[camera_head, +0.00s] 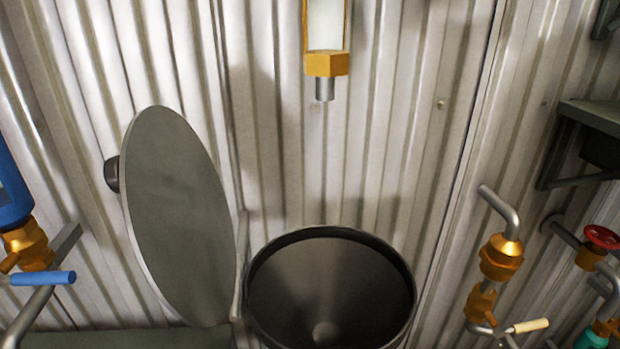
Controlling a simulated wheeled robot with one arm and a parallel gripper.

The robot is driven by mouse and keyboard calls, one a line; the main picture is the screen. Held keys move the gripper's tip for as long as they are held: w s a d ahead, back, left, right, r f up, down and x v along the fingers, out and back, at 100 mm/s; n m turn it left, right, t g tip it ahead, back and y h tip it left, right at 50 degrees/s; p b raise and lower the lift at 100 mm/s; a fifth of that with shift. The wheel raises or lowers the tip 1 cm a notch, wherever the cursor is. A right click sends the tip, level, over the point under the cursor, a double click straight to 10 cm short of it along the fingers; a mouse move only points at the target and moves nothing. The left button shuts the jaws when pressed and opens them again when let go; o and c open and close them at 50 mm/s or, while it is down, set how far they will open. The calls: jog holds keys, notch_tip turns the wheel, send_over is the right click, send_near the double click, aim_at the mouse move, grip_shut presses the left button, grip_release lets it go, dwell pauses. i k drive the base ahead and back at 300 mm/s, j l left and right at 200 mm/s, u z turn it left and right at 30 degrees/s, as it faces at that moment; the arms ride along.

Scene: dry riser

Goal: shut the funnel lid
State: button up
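The funnel (330,285) is a dark, round, open bowl at the bottom middle of the head view. Its inside shows, with a lighter spot low down. The funnel lid (178,215) is a grey disc standing up, tilted, on the left side of the funnel, so it is open. A dark round knob (111,174) sticks out from the lid's outer left face. The lid's lower edge is close to the funnel's left rim, beside a thin upright grey bar (240,265). My gripper is not in view.
A sight glass with a brass fitting (326,64) hangs above the funnel. Pipes with a blue lever (43,278) stand at the left. Brass valves (501,257), a red handwheel (602,237) and a dark shelf (592,115) are at the right. Corrugated wall lies behind.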

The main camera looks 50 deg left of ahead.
aim_at(176, 214)
jog(key=k+j+u, duration=0.55)
jog(key=u, duration=1.35)
jog(key=k+j, duration=0.05)
